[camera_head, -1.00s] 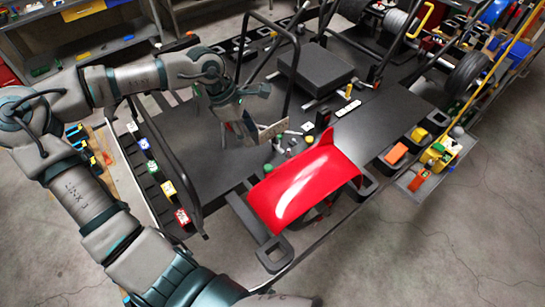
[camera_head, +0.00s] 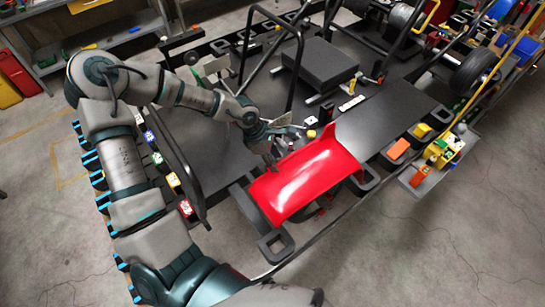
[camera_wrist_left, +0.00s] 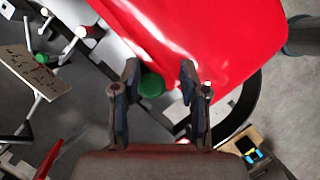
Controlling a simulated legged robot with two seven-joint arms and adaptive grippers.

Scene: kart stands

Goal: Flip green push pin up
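The green push pin (camera_wrist_left: 151,85) shows its round green head in the left wrist view, at the edge of the red body panel (camera_wrist_left: 205,35). It lies between the two fingers of my left gripper (camera_wrist_left: 160,74), nearer the left finger, and they are apart. I cannot tell whether the left finger touches it. In the head view my left gripper (camera_head: 278,142) is low over the kart at the upper left of the red panel (camera_head: 310,178), and it hides the pin there. My right gripper is not in view.
A perforated plate (camera_wrist_left: 35,70) and a red-topped white pin (camera_wrist_left: 88,32) lie left of the gripper in the left wrist view. A black upright bar (camera_head: 298,75) stands behind my left gripper. A grey tray (camera_head: 425,178) with coloured parts is at the right.

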